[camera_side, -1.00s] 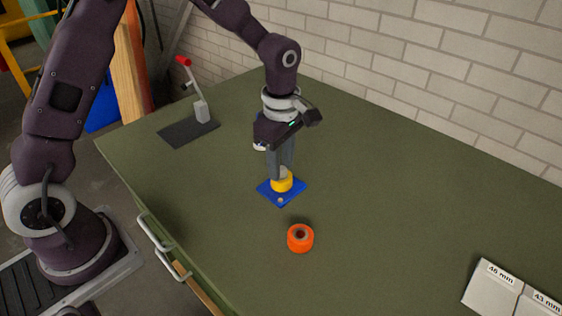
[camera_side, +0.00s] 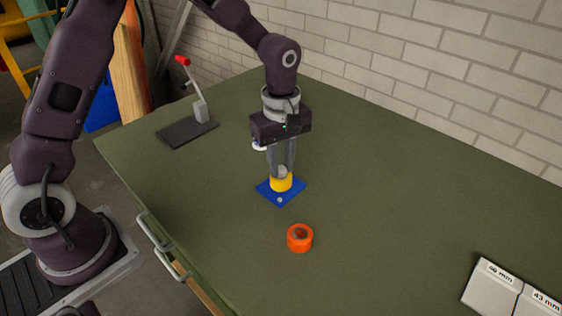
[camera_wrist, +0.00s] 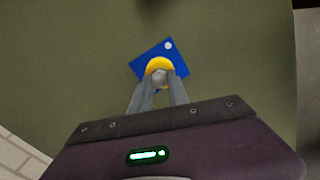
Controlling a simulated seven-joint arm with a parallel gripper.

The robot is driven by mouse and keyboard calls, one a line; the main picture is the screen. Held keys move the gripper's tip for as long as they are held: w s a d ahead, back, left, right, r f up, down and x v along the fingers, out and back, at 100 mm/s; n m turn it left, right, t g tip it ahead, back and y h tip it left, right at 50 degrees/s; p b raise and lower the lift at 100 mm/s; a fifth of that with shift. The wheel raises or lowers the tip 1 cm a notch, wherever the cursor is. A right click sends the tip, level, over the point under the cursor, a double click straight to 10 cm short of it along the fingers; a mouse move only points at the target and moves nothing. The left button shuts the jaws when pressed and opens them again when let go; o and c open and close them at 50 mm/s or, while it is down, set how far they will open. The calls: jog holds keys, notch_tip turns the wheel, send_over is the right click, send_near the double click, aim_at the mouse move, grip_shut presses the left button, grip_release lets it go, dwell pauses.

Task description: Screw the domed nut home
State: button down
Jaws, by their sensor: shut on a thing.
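The domed nut (camera_wrist: 160,77) shows as a grey rounded cap between my fingertips in the wrist view; in the side view (camera_side: 283,170) the fingers partly cover it. It sits on top of a yellow round part (camera_side: 281,183), which stands upright on a blue square plate (camera_side: 275,198). My gripper (camera_side: 282,170) points straight down and is shut on the domed nut. My gripper also shows in the wrist view (camera_wrist: 163,92), one finger on each side of the cap. The thread under the nut is hidden, and I cannot tell how far down it sits.
An orange round part (camera_side: 300,238) stands on the green table (camera_side: 400,220) in front of the plate. A lever with a red knob (camera_side: 183,61) on a dark base is at the back left. Labelled pale blocks (camera_side: 492,288) lie at the front right.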

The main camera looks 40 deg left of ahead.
jog(key=m, duration=1.9)
jog(key=shift+m, duration=0.4)
jog(key=m, duration=0.5)
jog(key=shift+f+m, duration=0.1)
jog(key=shift+m, duration=0.3)
jog(key=c, duration=1.5)
grip_release()
jog(key=shift+o, duration=0.2)
